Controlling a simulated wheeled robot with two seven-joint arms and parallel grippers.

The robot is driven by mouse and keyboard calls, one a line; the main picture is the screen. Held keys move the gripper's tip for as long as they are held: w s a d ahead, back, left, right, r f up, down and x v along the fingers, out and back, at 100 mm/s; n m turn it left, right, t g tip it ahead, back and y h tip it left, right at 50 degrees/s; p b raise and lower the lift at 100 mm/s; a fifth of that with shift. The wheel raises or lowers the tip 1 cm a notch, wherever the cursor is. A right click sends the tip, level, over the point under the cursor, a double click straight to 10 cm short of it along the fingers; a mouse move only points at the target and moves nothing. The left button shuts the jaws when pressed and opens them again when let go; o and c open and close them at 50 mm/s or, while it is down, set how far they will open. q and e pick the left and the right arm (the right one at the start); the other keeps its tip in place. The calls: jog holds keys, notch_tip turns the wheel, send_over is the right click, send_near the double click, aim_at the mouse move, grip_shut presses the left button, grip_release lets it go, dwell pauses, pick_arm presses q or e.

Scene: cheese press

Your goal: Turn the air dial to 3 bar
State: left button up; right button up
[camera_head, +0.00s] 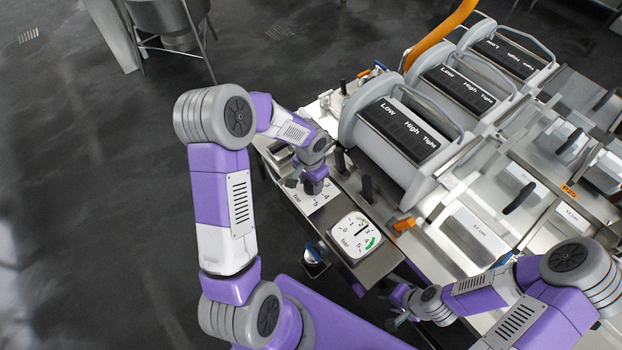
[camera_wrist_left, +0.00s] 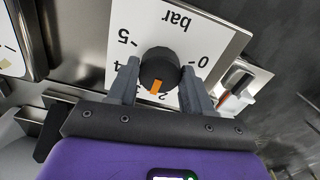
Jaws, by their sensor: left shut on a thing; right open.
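The air dial is a round black knob (camera_wrist_left: 158,68) with an orange pointer, on a white plate marked 0 to 5 bar (camera_wrist_left: 213,37). In the left wrist view the pointer points down, near the 2; the 3 mark is hard to make out. My left gripper (camera_wrist_left: 157,82) is shut on the knob, one finger on each side. In the head view my left gripper (camera_head: 306,184) hides the knob, and part of the plate (camera_head: 325,197) shows. My right gripper (camera_head: 396,320) is open, low at the front edge of the bench, away from the dial.
A white pressure gauge (camera_head: 352,243) with a green band sits beside the dial plate. Several black levers (camera_head: 367,188) and a grey press drum marked Low, High, Tight (camera_head: 402,135) stand close behind.

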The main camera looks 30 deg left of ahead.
aim_at(311, 184)
pick_arm(q)
jog(key=shift+m+p, duration=0.9)
jog(key=shift+m, duration=1)
jog(key=o, duration=1)
notch_tip(311, 184, up, 8)
jog(key=shift+w+f+p, duration=0.1)
jog(key=shift+f+p, duration=0.05)
jog(key=shift+p, duration=1.1)
jog(key=shift+f, duration=0.1)
